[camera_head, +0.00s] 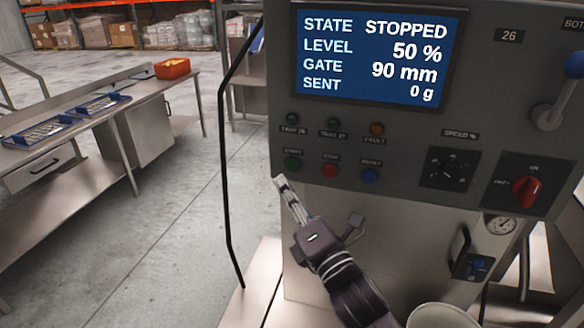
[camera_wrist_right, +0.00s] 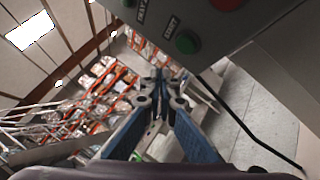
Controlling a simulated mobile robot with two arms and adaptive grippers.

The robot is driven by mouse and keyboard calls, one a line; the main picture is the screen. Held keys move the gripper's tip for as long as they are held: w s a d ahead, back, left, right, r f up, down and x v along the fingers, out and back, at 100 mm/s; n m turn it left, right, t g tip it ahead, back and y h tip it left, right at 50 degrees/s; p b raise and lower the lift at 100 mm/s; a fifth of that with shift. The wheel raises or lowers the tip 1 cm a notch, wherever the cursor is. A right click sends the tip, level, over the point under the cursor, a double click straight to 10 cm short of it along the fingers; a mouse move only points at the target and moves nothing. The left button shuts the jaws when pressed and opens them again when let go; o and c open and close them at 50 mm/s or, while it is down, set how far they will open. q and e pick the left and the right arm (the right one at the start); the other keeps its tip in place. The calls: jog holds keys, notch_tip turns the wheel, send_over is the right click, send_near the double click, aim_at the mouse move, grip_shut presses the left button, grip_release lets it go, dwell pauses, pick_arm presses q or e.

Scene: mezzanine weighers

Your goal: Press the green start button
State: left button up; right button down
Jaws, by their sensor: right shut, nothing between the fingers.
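The green start button (camera_head: 292,163) is at the left end of the lower button row on the grey control panel (camera_head: 400,150). It also shows in the right wrist view (camera_wrist_right: 187,42), above and to the right of the fingertips. My right gripper (camera_head: 280,182) is shut and empty. In the head view its tips are just below and left of the green button, with a small gap in the picture. Its closed tips (camera_wrist_right: 158,76) do not cover the button in the wrist view. The screen (camera_head: 378,55) reads STOPPED. My left gripper is not in view.
A red button (camera_head: 330,171) and a blue button (camera_head: 370,176) sit right of the green one, with small lamps above. A speed knob (camera_head: 447,167) and a red rotary switch (camera_head: 526,190) are further right. A black cable (camera_head: 223,150) hangs left of the panel.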

aim_at(292, 166)
jog(key=shift+w+d, duration=0.3)
jog(key=shift+w, duration=0.55)
jog(key=shift+w+d, duration=0.25)
jog(key=shift+w, duration=0.6)
jog(key=shift+w, duration=0.15)
jog(key=shift+w+d, duration=0.15)
jog(key=shift+w, duration=0.15)
jog(key=shift+w+d, duration=0.15)
jog(key=shift+w, duration=0.2)
dwell(0.8)
jog(key=shift+s+a+p, duration=0.25)
jog(key=shift+s+p, duration=0.1)
jog(key=shift+s, duration=0.45)
